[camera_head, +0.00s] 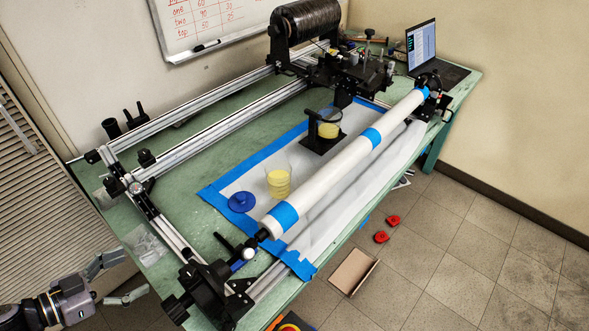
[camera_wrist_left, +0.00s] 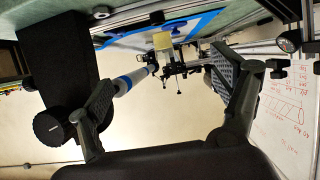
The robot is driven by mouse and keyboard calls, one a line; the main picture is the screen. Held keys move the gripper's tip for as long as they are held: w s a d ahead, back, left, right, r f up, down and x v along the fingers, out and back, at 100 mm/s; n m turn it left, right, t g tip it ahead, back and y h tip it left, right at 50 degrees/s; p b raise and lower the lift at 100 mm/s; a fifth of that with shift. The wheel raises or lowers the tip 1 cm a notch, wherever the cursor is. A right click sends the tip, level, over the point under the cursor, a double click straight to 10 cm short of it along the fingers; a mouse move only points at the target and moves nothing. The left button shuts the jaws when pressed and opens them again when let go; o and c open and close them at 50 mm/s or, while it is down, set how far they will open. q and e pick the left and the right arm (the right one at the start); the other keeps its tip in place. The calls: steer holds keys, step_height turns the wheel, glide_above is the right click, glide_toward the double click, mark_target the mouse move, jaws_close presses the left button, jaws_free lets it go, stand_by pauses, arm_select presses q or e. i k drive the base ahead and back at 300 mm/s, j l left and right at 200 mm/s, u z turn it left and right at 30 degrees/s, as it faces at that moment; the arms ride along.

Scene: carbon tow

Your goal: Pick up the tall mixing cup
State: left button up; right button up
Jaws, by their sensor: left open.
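A tall clear cup with yellow liquid in its lower part (camera_head: 279,183) stands upright on the white sheet, beside a blue round lid (camera_head: 242,202). A second cup with yellow contents (camera_head: 329,129) sits in a black stand (camera_head: 318,144) farther back. My left gripper (camera_head: 122,280) is open and empty off the table's near left side, well away from both cups. Its two spread fingers also show in the left wrist view (camera_wrist_left: 165,88), with a small yellowish thing (camera_wrist_left: 162,41) far beyond them; I cannot tell which cup that is. My right gripper is not in view.
A white roller with blue bands (camera_head: 345,155) runs along the winding machine, just right of the tall cup. Metal rails (camera_head: 200,129) and a black motor end (camera_head: 212,292) stand between my left gripper and the cup. A laptop (camera_head: 423,45) is at the back.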

mark_target(278, 172)
steer(key=i+l, duration=0.7)
steer(key=l, duration=0.25)
